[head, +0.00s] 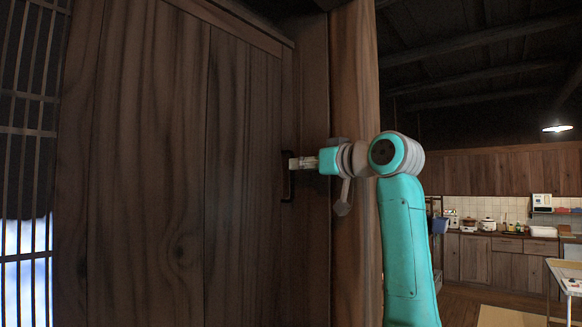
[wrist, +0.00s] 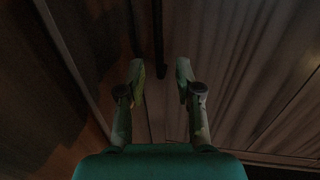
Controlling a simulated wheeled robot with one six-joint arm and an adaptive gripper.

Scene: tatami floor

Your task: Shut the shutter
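The shutter (head: 150,170) is a large brown panel of upright wooden boards filling the left half of the head view. A dark bar handle (head: 287,190) stands upright near its right edge. In the wrist view the handle (wrist: 158,45) is a thin dark line ahead, between the two fingers. My gripper (head: 293,163) is at the handle's height and looks very close to it; I cannot tell whether they touch. In the wrist view my gripper (wrist: 160,78) is open, with a clear gap between its fingertips and nothing held.
A thick wooden post (head: 355,80) stands right of the shutter, close behind my arm. A lattice window (head: 27,140) is at the far left. To the right lies a kitchen with a counter (head: 500,255) and a small table (head: 566,272) at the edge.

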